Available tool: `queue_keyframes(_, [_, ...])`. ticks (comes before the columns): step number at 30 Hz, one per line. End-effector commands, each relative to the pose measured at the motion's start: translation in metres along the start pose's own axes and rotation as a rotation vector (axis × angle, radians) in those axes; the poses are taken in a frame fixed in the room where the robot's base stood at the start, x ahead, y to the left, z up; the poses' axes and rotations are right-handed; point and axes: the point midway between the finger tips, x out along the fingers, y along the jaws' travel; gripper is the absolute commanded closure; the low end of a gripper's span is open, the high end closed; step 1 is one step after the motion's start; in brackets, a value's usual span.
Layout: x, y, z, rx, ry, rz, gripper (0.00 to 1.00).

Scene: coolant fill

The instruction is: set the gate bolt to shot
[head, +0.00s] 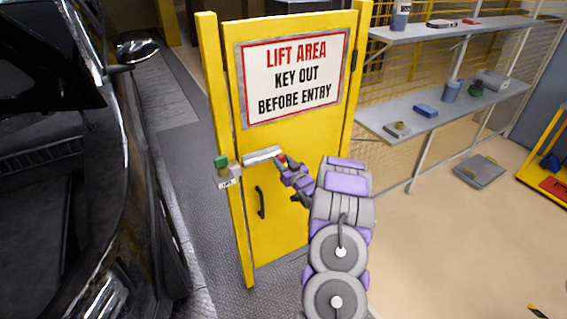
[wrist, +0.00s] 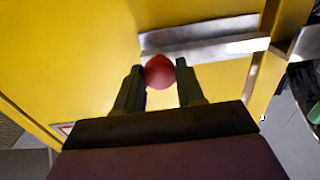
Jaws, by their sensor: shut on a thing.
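The gate bolt (head: 262,155) is a silver bar in a housing on the yellow gate (head: 284,140), below the sign. It lies level, pointing left to the keeper (head: 228,179) on the gate post. I cannot tell whether its tip is inside the keeper. In the wrist view the bolt housing (wrist: 205,42) runs right, close to a metal bracket (wrist: 307,43). The red bolt knob (wrist: 160,71) is between my fingertips, at the housing's left end there. My gripper (head: 285,163) is shut on this knob, which it partly hides in the head view (head: 282,158).
A green block (head: 221,161) sits on top of the keeper. A black handle (head: 261,202) is lower on the gate. A dark car (head: 90,160) stands at left. Shelves (head: 440,110) are at right, with open floor (head: 440,250) before them.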

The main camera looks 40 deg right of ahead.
Motion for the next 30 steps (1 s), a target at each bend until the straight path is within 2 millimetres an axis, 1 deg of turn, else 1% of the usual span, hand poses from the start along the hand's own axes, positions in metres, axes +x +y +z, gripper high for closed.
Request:
queue_keyframes(1, [0.0, 0.0, 0.0, 0.0, 0.0, 0.0, 0.83])
queue_keyframes(6, [0.0, 0.0, 0.0, 0.0, 0.0, 0.0, 1.0])
queue_keyframes(14, [0.0, -0.002, 0.0, 0.0, 0.0, 0.0, 1.0])
queue_keyframes(17, [0.0, -0.015, -0.001, 0.003, -0.001, -0.002, 1.0])
queue_keyframes(21, [0.001, -0.042, -0.004, 0.0, 0.003, -0.004, 1.0])
queue_keyframes(23, [0.001, -0.049, -0.003, 0.0, 0.001, -0.003, 1.0])
queue_keyframes(25, [0.0, -0.054, -0.002, -0.001, 0.001, -0.001, 1.0])
queue_keyframes(30, [0.0, -0.055, -0.002, -0.002, 0.002, -0.002, 1.0])
